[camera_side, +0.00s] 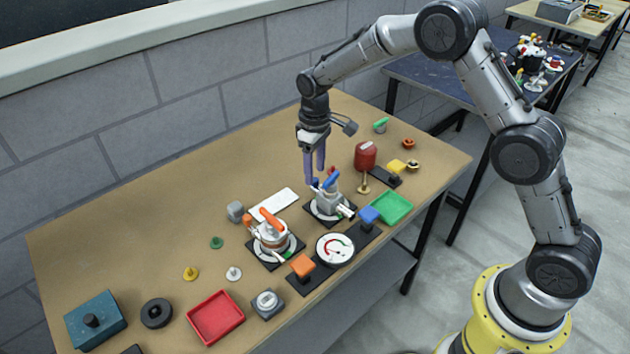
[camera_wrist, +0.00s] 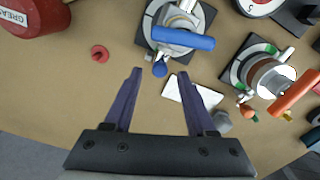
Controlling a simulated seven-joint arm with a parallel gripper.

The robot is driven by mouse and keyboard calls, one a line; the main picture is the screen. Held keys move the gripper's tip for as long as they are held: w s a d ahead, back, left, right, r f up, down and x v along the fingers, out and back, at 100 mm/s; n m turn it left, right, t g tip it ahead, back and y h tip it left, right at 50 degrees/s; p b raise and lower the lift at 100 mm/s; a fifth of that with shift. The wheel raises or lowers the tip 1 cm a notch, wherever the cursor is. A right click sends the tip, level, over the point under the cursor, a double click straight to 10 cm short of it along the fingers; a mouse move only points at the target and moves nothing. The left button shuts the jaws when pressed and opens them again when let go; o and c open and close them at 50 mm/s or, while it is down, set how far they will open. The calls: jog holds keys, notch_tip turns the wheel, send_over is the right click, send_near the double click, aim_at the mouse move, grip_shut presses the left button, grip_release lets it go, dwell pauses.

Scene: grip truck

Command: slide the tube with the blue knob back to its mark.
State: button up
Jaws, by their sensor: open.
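A grey fixture with a blue lever (camera_side: 331,181) stands on a dark square base with a pale round plate. In the wrist view the blue lever (camera_wrist: 184,38) lies across the fixture. A small round blue knob (camera_wrist: 160,69) sticks out from its near side on a short stem; the tube behind it is mostly hidden by the body and lever. I cannot make out its mark. My gripper (camera_side: 315,172) points down beside the fixture. In the wrist view its open fingers (camera_wrist: 160,73) stand either side of the knob in the picture; contact cannot be told.
A similar fixture with an orange lever (camera_side: 271,218) stands to the left. A white plate (camera_side: 272,204) lies between and behind them. A round gauge (camera_side: 335,249), a blue block (camera_side: 369,214), a green tray (camera_side: 391,208) and a red can (camera_side: 365,156) are close by.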

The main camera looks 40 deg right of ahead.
aim_at(315, 179)
jog(key=shift+f, duration=2.2)
grip_shut()
